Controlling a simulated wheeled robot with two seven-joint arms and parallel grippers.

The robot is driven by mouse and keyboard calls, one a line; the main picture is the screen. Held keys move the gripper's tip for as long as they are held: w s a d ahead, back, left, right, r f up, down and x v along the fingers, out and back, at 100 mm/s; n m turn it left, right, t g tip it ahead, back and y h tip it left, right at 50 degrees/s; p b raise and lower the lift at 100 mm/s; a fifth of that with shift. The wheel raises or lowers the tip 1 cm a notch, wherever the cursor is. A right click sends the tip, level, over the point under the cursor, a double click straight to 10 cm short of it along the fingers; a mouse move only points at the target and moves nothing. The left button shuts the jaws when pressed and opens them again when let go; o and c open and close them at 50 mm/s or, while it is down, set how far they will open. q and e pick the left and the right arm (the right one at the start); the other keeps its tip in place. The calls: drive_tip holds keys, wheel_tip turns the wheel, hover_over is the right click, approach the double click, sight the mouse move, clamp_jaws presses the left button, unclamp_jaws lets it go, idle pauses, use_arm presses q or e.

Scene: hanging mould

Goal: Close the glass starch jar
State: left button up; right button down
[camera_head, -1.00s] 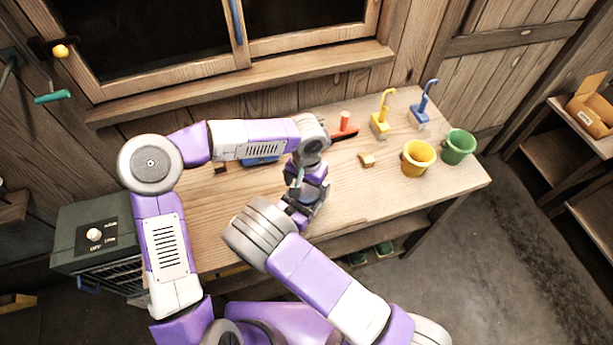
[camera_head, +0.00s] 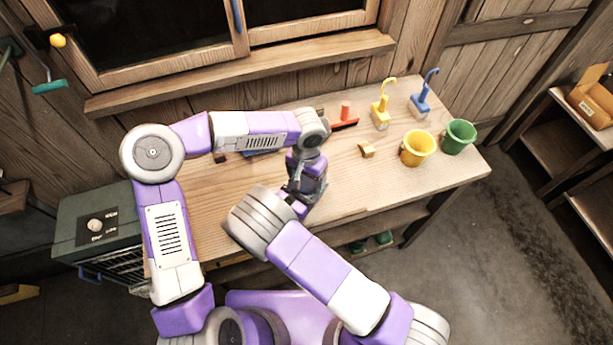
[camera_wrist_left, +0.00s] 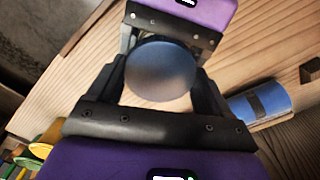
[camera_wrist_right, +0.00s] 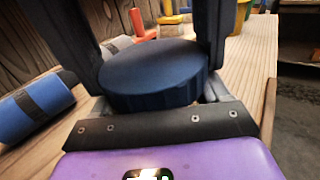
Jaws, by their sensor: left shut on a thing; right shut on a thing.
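The dark blue round lid (camera_wrist_left: 160,72) shows from above in the left wrist view, between the fingers of my left gripper (camera_head: 302,186). The lid also shows from a slant in the right wrist view (camera_wrist_right: 152,72), with dark fingers coming down on both sides of it. My right gripper (camera_wrist_right: 158,100) reaches in low, its fingers under the lid's edge, shut on what appears to be the jar. The jar's glass is hidden under the lid and behind the fingers, so I cannot tell how tightly the lid sits. In the head view both grippers meet above the table's front.
The wooden table (camera_head: 345,185) carries a blue cylinder (camera_wrist_left: 262,103), an orange-red tool (camera_head: 345,118), a small wooden block (camera_head: 367,149), a yellow bucket (camera_head: 417,148) and a green bucket (camera_head: 459,136). The table's front right is clear.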

use_arm(q)
drive_tip(key=m, duration=0.6)
drive_tip(key=o, duration=1.1)
drive_tip(key=shift+r, duration=2.3)
wheel_tip(320, 180, up, 3)
drive_tip(key=n, duration=0.6)
drive_tip(key=shift+r, duration=0.2)
